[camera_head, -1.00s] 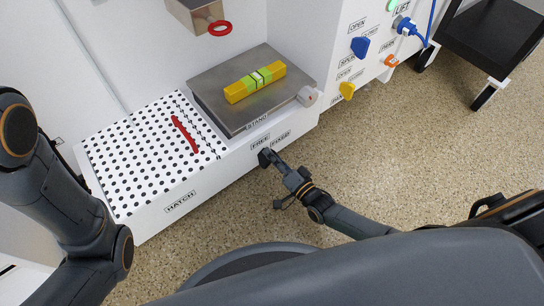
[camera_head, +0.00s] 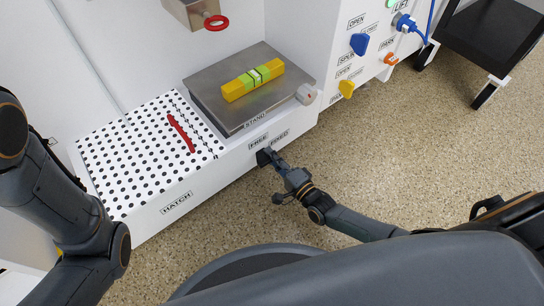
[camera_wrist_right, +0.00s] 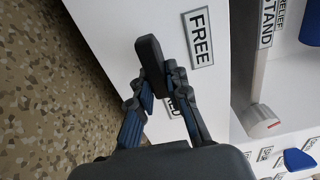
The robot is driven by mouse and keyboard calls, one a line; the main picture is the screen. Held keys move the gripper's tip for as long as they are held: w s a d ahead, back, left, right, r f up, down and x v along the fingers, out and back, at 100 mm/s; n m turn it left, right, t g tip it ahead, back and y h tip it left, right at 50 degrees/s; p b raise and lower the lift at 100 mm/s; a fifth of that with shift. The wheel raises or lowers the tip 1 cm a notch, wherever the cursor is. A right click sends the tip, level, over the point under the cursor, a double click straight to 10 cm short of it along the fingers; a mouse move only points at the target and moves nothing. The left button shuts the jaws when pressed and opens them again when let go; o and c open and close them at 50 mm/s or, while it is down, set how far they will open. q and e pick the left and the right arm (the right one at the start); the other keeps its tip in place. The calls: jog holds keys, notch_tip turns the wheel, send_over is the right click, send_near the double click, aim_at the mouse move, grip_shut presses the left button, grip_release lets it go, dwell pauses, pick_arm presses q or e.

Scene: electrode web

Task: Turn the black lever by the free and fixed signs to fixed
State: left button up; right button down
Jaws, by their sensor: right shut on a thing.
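The black lever (camera_head: 263,156) is on the front face of the white cabinet, just below the FREE sign (camera_head: 258,142); the FIXED sign (camera_head: 279,134) is to its right. In the right wrist view the lever (camera_wrist_right: 150,60) sits between the fingers of my right gripper (camera_wrist_right: 160,98), which is shut on it. The FREE sign (camera_wrist_right: 198,37) is beside the lever there, and a finger partly covers the FIXED sign (camera_wrist_right: 172,107). My right gripper (camera_head: 271,160) also shows at the lever in the head view. My left arm is at the left; its gripper is out of view.
A steel plate (camera_head: 205,87) with a yellow and green block (camera_head: 253,80) is above the signs. A perforated white top (camera_head: 125,165) with a red strip (camera_head: 181,132) is to the left. Blue and yellow levers are on the panel at right. Open speckled floor (camera_head: 400,150) lies in front.

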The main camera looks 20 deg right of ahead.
jog(key=shift+s+f, duration=0.1)
jog(key=c, duration=1.3)
grip_release()
jog(key=v, duration=1.2)
